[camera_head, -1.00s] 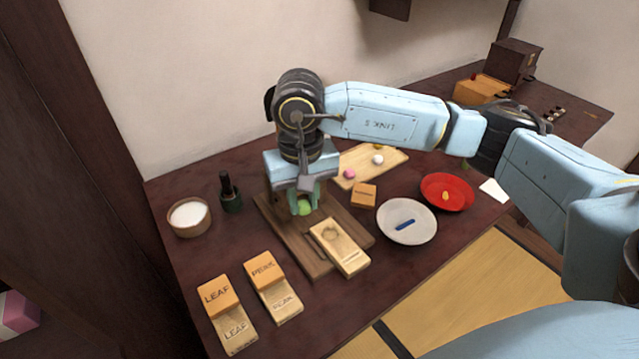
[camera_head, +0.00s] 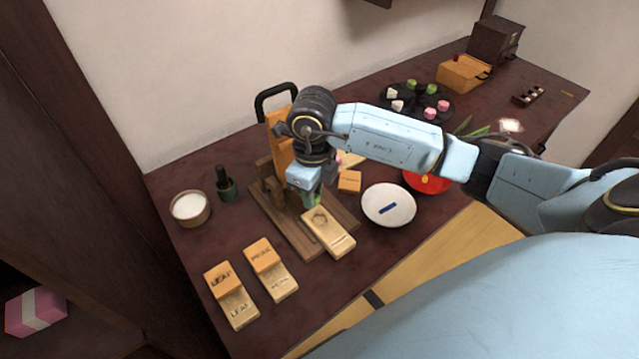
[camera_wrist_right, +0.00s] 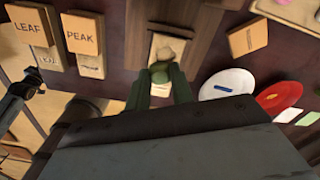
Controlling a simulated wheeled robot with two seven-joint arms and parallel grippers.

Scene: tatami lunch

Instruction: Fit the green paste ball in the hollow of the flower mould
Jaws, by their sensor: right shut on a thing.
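The flower mould (camera_head: 338,238) is a pale wooden block with a round hollow near its far end, lying on a dark wooden board (camera_head: 288,236). My right gripper (camera_head: 312,199) is pointed down beside the hollow end of the mould and is shut on the green paste ball (camera_wrist_right: 160,73). In the right wrist view the ball sits between the fingertips, just short of the hollow of the mould (camera_wrist_right: 169,50). The fingers largely hide the ball in the head view. I cannot tell whether it touches the mould.
LEAF (camera_head: 233,307) and PEAK (camera_head: 280,283) moulds with orange lids lie at the front left. A bowl of white powder (camera_head: 190,209) and a dark green bottle (camera_head: 225,186) stand at left. A white plate (camera_head: 401,217) with a blue stick lies right of the mould.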

